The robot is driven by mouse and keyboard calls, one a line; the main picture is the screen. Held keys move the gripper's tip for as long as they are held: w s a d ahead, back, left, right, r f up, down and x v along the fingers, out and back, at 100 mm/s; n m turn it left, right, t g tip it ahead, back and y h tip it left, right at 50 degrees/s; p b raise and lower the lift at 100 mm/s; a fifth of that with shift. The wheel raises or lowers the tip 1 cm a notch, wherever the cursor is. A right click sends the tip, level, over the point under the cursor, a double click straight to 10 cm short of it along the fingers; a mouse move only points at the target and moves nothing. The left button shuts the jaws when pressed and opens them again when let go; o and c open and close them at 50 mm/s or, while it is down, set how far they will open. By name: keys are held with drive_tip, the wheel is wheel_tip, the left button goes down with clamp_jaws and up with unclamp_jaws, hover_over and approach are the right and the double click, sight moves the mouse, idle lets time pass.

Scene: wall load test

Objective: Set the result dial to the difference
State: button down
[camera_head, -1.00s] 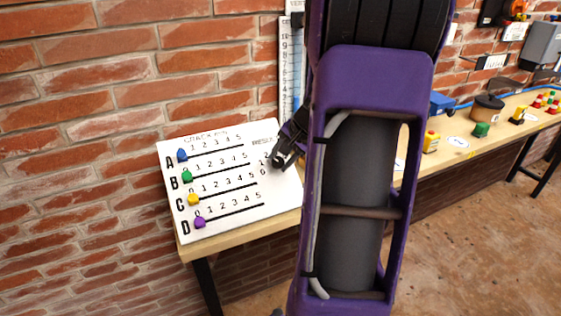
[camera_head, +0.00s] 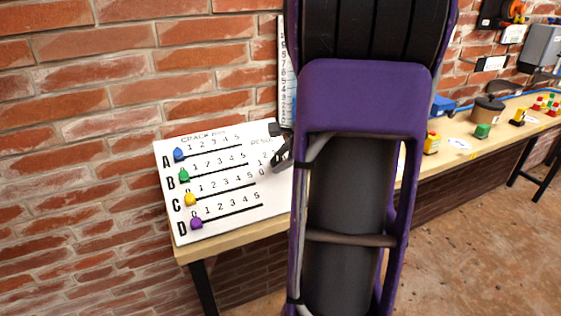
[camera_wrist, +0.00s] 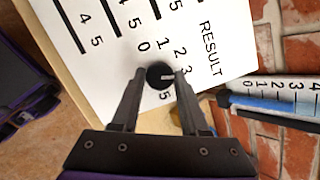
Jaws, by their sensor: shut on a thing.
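The white board (camera_head: 225,222) carries slider rows A to D and a RESULT area at its right. The blue (camera_head: 179,155), green (camera_head: 184,175), yellow (camera_head: 190,200) and purple (camera_head: 196,223) knobs sit at the left ends of their slots. The round black result dial (camera_wrist: 160,74) has printed numbers around it. Its pale mark points right in the wrist view, near 3; a finger hides the spot between 3 and 5. My gripper (camera_wrist: 155,78) is shut on the dial, one finger on each side. In the head view my gripper (camera_head: 281,150) is partly hidden by my arm.
A blue-and-white numbered scale (camera_wrist: 275,105) stands on the brick wall beside the board; it also shows in the head view (camera_head: 287,75).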

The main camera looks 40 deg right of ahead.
drive_tip(key=m, duration=0.4)
drive_tip(key=shift+a+m+t+h, duration=0.1)
drive_tip(key=shift+m+t+h, duration=0.2)
drive_tip(key=shift+m+h, duration=0.1)
drive_tip(key=shift+s+f+m+h, duration=0.1)
drive_tip(key=shift+m+h, duration=0.3)
drive_tip(key=shift+m, duration=1.6)
drive_tip(key=shift+c, duration=2.1)
unclamp_jaws()
